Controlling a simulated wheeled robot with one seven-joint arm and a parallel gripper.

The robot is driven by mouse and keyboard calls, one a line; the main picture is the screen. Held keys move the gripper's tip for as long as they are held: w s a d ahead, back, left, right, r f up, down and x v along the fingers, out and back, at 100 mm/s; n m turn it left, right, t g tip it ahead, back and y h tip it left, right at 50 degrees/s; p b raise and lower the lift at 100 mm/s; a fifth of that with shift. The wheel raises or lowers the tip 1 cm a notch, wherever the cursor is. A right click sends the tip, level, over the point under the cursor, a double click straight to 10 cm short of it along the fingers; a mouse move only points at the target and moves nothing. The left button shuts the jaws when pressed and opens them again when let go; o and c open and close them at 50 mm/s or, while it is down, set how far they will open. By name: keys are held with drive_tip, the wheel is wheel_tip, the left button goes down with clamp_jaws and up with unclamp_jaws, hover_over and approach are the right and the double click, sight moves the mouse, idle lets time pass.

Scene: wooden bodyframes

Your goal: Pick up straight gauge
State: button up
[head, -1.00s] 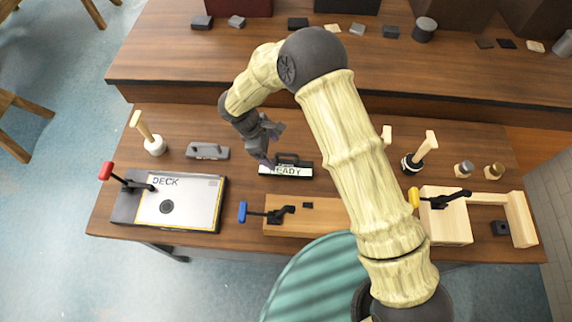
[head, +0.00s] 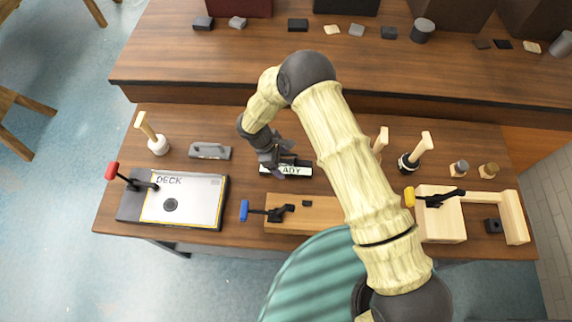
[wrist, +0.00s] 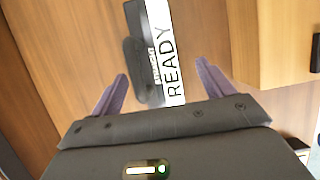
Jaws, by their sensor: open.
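A black piece with a raised handle and a small white label (wrist: 133,55), likely the straight gauge, lies along a white READY plate (wrist: 170,70) on the workbench. The small label is too blurred to read surely. In the head view the READY plate (head: 298,171) is partly hidden by my gripper (head: 277,168). In the wrist view my gripper (wrist: 163,82) is open. Its purple fingers stand apart, one on each side of the black piece and plate. Nothing is held. I cannot tell the exact height above the bench.
A grey handled block (head: 210,152) lies to the left, beside a wooden-handled tool (head: 157,145). The DECK fixture (head: 180,202) with a red clamp is at front left. A wooden block with a blue-handled clamp (head: 268,211) is in front. A wooden frame (head: 440,225) stands at right.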

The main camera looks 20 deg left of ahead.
sight(286, 166)
drive_tip(key=shift+p+x, duration=0.7)
drive_tip(key=shift+x, duration=1.1)
drive_tip(key=shift+w+a, duration=0.15)
drive_tip(key=c, duration=1.2)
